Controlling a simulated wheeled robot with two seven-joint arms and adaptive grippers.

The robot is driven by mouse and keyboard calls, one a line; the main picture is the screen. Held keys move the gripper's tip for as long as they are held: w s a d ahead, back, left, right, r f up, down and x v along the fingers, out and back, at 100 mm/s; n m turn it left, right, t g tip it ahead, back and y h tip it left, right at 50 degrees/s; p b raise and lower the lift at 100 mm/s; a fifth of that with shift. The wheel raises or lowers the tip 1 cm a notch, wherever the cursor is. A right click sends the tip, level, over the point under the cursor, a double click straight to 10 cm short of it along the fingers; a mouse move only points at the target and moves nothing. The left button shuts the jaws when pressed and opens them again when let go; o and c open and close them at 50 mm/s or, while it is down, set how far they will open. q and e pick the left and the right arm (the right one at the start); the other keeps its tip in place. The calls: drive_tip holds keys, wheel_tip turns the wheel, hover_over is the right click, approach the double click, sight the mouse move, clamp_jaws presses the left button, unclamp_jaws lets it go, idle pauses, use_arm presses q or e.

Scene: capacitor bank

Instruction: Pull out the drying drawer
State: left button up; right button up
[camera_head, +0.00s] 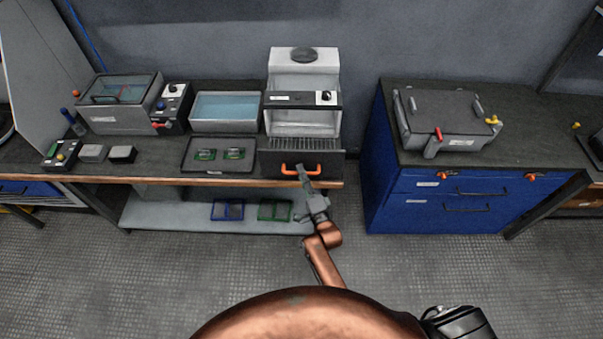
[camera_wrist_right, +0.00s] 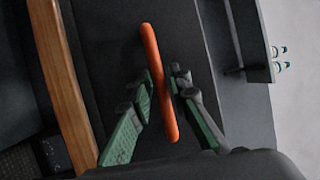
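The drying drawer has a dark front (camera_head: 330,164) below the white cabinet (camera_head: 303,75), near the bench's front edge. An orange bar handle (camera_head: 287,170) crosses its front. A row of thin light slats shows just behind the front's top edge. My right gripper (camera_head: 303,172) reaches up to the handle from below. In the right wrist view the orange handle (camera_wrist_right: 158,80) runs between the two green-padded fingers of my right gripper (camera_wrist_right: 163,84). The fingers stand apart, one on each side, and do not look closed on it. My left gripper is not in view.
The bench's wooden edge (camera_head: 160,178) runs just below the drawer. A dark tray (camera_head: 217,168) with two green boards lies left of the drawer. A water bath (camera_head: 227,111) stands behind it. A blue cabinet (camera_head: 420,215) stands right, with a floor gap between.

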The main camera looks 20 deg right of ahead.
drive_tip(key=v, duration=1.2)
drive_tip(key=s+d+f+n+g, duration=0.1)
drive_tip(key=s+f+n+g, duration=0.35)
drive_tip(key=f, duration=0.75)
drive_tip(key=s+d+f+n+g, duration=0.1)
drive_tip(key=s+f+n+g, duration=0.1)
drive_tip(key=s+f, duration=0.75)
drive_tip(key=s+d+f+n+g, duration=0.1)
drive_tip(key=s+f+n+g, duration=0.2)
drive_tip(key=f, duration=1.1)
drive_tip(key=s+d+f+n+g, duration=0.2)
drive_tip(key=s+f, duration=0.4)
drive_tip(key=s, duration=0.6)
drive_tip(key=s+d+f+n+g+h, duration=0.1)
drive_tip(key=s+d+f+n+g, duration=0.2)
drive_tip(key=s, duration=1)
drive_tip(key=s+d+f+n+g+h, duration=0.1)
drive_tip(key=s+d+f+n+g, duration=0.2)
drive_tip(key=s+f, duration=0.6)
drive_tip(key=s+d+g, duration=0.2)
drive_tip(key=s+d, duration=0.1)
drive_tip(key=s, duration=0.1)
drive_tip(key=shift+f, duration=0.15)
